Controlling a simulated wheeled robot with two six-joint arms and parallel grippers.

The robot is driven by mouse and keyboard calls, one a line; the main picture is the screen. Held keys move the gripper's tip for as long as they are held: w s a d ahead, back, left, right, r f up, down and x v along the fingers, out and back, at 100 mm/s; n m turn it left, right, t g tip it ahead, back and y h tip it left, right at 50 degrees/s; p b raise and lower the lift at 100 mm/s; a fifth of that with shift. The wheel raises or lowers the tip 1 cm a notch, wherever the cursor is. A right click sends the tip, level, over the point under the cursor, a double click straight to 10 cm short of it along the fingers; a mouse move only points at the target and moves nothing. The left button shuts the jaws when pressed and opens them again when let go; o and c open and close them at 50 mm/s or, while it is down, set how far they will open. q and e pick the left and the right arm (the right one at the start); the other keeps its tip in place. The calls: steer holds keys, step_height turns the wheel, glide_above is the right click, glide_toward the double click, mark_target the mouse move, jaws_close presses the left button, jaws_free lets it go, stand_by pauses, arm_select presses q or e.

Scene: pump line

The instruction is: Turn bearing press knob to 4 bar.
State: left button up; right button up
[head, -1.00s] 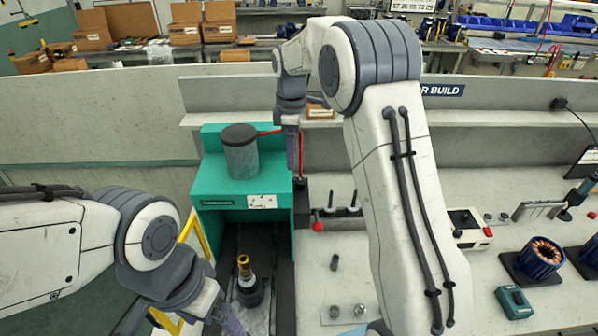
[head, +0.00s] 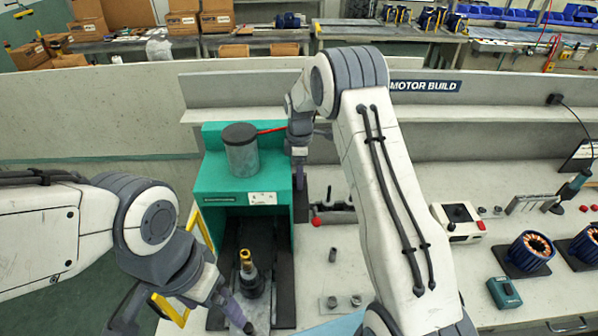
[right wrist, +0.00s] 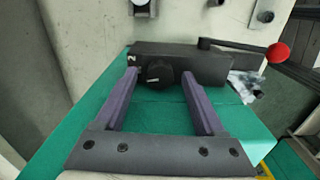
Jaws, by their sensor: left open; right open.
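The bearing press (head: 240,185) is a teal frame with a grey cylinder (head: 242,152) on top. The black round knob (right wrist: 157,73) sits on a dark box (right wrist: 212,67) attached to the press. A pale mark on the box resembles a 2. My right gripper (right wrist: 158,80) is open, with its purple fingers on either side of the knob; I cannot tell whether they touch it. In the head view this gripper (head: 299,172) is at the press's right side and hides the knob. My left gripper (head: 240,318) is low, near the press's front opening.
A dark part with a brass tip (head: 249,275) stands in the press opening. A lever with a red ball (right wrist: 278,52) sticks out beside the box. A yellow frame (head: 168,310) is near my left gripper. Small metal parts (head: 344,301) stand on the bench to the right.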

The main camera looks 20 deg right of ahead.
jaws_close()
steer(key=shift+m, duration=0.6)
steer(key=shift+m+b, duration=0.4)
steer(key=shift+m, duration=0.5)
steer(key=shift+w, duration=0.1)
jaws_free()
step_height(320, 180, up, 11)
steer(key=b, duration=0.3)
steer(key=shift+f, duration=0.2)
